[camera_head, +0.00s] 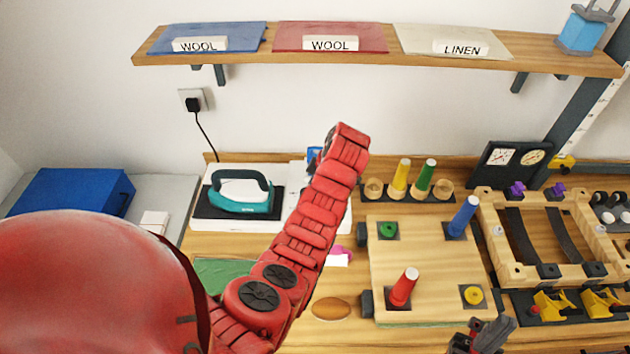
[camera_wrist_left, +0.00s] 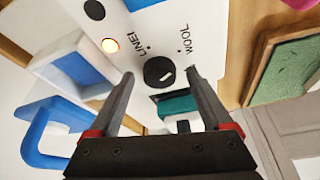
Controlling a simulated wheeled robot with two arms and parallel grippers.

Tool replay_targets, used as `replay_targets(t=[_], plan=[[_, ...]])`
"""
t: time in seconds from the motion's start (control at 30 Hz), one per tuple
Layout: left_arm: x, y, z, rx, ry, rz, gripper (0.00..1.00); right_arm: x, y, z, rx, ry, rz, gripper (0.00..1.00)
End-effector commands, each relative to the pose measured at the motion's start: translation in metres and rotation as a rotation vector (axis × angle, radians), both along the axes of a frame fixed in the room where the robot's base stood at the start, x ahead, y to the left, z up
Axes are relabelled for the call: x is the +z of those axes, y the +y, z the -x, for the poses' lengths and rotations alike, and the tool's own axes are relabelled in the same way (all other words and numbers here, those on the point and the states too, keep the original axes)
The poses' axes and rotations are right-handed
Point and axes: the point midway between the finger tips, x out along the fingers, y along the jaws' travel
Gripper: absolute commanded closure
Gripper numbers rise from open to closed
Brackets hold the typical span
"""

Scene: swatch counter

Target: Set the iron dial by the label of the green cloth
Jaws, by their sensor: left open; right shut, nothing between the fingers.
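The iron dial (camera_wrist_left: 160,72) is a black knob on a white panel, with LINEN and WOOL printed beside it. Its white mark appears to point to the WOOL side. My left gripper (camera_wrist_left: 160,75) is open, with one finger on each side of the dial; contact cannot be told. In the head view my left arm hides this gripper. The teal iron (camera_head: 240,193) stands on its dark rest. The green cloth (camera_head: 222,272) lies on the table, partly behind my left arm; no label on it is readable. My right gripper (camera_head: 483,338) is shut and empty at the bottom edge.
The shelf (camera_head: 375,61) holds a blue cloth (camera_head: 235,32) and red cloth (camera_head: 345,32) labelled WOOL, and a cream cloth (camera_head: 425,40) labelled LINEN. A wooden board (camera_head: 425,275) with coloured spools and a wooden frame (camera_head: 490,225) fill the right.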

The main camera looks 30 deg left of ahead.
Motion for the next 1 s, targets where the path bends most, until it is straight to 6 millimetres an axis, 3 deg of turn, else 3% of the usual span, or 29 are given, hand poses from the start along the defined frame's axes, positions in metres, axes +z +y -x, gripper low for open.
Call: replay_targets(t=[0.17, 0.43, 0.57, 1.0], plan=[[0.028, -0.009, -0.002, -0.002, -0.002, 0.001, 0.17, 0.027, 0.0, 0.0, 0.0, 0.0, 0.0, 1.0], [0.093, -0.035, -0.007, -0.004, 0.0, -0.001, 0.17, 0.084, 0.0, 0.0, 0.0, 0.0, 0.0, 1.0], [0.118, -0.047, -0.009, -0.004, -0.002, 0.0, 0.17, 0.097, 0.0, 0.0, 0.0, 0.0, 0.0, 1.0], [0.157, -0.065, -0.012, -0.001, 0.001, 0.001, 0.17, 0.089, 0.0, 0.0, 0.0, 0.0, 0.0, 1.0]])
